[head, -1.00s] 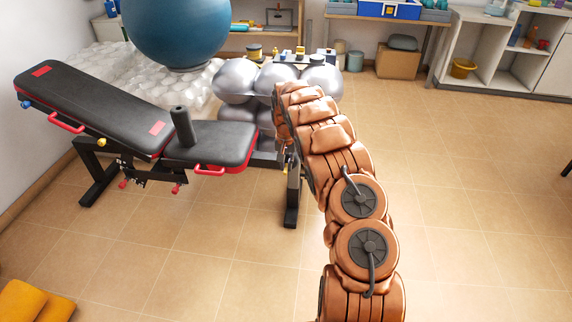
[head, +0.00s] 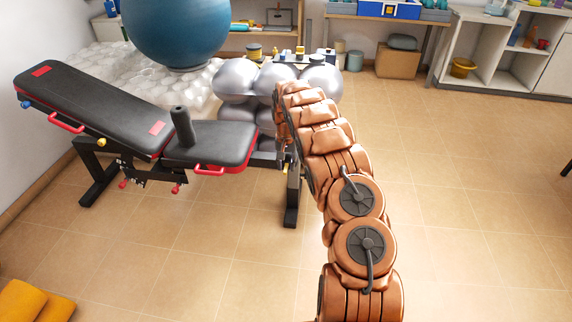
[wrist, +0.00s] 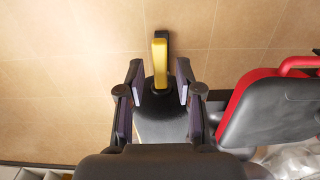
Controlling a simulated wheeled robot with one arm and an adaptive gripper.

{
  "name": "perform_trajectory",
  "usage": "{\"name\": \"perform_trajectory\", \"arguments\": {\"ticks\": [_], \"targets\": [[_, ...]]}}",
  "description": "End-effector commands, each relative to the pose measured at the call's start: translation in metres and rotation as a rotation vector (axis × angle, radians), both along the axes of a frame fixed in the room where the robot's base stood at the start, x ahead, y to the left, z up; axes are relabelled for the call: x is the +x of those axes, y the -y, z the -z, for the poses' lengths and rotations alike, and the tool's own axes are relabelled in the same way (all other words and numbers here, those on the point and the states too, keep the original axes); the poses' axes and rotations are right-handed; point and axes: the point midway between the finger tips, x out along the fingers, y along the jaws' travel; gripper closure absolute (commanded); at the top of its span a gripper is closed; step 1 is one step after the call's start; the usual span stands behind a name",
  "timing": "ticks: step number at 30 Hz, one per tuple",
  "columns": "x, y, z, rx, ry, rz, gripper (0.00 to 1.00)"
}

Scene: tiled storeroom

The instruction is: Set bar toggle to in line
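The bar toggle (wrist: 160,60) is a yellow lever with a black part beside it, at the upper middle of the wrist view. It points roughly up the picture. My gripper (wrist: 160,80) is open, with one dark finger on each side of the toggle's lower end. A gap shows between the lever and both fingers.
Silver balls (head: 238,80) and a large blue ball (head: 175,30) stand behind the bench. A yellow-orange padded item (head: 35,302) lies at the lower left. White shelving (head: 495,55) stands at the back right. The tiled floor (head: 460,200) on the right is clear.

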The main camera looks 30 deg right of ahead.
Motion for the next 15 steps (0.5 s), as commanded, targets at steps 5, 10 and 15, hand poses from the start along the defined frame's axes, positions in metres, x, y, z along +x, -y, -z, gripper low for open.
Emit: {"name": "perform_trajectory", "arguments": {"ticks": [5,10,15], "targets": [[0.000,0.000,0.000,-0.001,0.001,0.000,0.60],[0.001,0.000,-0.002,0.000,0.001,0.000,0.60],[0.002,0.000,-0.020,-0.002,0.004,-0.002,0.60]]}}
